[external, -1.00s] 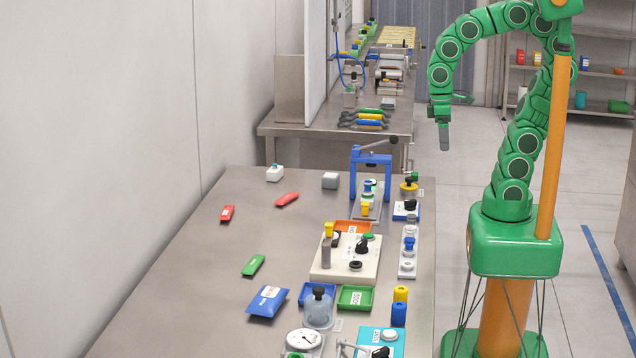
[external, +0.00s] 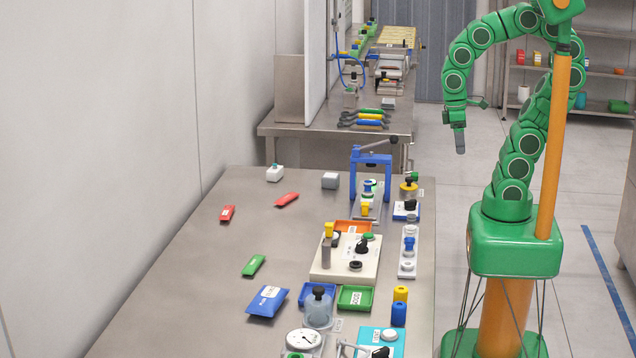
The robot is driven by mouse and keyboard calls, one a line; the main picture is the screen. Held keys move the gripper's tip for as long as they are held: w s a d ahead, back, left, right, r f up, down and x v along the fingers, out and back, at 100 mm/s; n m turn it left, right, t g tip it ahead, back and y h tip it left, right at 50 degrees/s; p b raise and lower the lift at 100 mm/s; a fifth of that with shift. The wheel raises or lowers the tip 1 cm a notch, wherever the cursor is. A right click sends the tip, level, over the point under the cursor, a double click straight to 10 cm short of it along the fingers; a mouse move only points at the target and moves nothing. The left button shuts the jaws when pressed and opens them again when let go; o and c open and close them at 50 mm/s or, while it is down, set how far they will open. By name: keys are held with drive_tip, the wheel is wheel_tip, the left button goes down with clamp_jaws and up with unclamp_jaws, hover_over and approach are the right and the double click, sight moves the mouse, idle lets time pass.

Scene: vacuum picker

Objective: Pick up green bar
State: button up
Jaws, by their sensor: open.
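The green bar (external: 254,265) lies flat on the left part of the metal table, tilted slightly, with clear table around it. My gripper (external: 460,142) hangs at the end of my green arm, pointing down, above the floor to the right of the table's far end. It is far from the green bar, and nothing shows in it. The jaws are small in this view.
Two red bars (external: 227,213) (external: 287,199) lie farther back. A blue packet (external: 268,301) lies in front of the green bar. A blue press frame (external: 371,175), a cream box with knobs (external: 345,262) and a green tray (external: 355,298) stand to the right. The table's left side is mostly free.

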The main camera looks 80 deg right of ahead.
drive_tip(key=w+a+r+m+y, duration=0.1)
drive_tip(key=w+a+m, duration=0.15)
drive_tip(key=w, duration=0.55)
drive_tip(key=w+a+r+m, duration=0.1)
drive_tip(key=w+a+m, duration=0.15)
drive_tip(key=w, duration=0.65)
drive_tip(key=m+t+y, duration=0.2)
drive_tip(key=m+y, duration=0.1)
drive_tip(key=m, duration=1.1)
hover_over(255, 260)
drive_tip(key=d, duration=0.4)
wheel_tip(255, 260, down, 14)
drive_tip(key=shift+w+d+f, duration=0.1)
drive_tip(key=shift+f, duration=0.15)
drive_tip(key=shift+w+a+f, duration=0.15)
drive_tip(key=shift+a+f, duration=0.2)
drive_tip(key=shift+a+f+y, duration=0.15)
drive_tip(key=shift+a+f, duration=0.1)
drive_tip(key=shift+f, duration=0.2)
drive_tip(key=shift+a+f+y, duration=0.15)
drive_tip(key=shift+a+f, duration=0.05)
drive_tip(key=shift+f, duration=0.25)
drive_tip(key=shift+s+x, duration=0.15)
drive_tip(key=shift+x, duration=1.25)
drive_tip(key=shift+s+x, duration=0.15)
drive_tip(key=shift+x, duration=1.2)
drive_tip(key=shift+d, duration=0.1)
drive_tip(key=shift+c, duration=0.3)
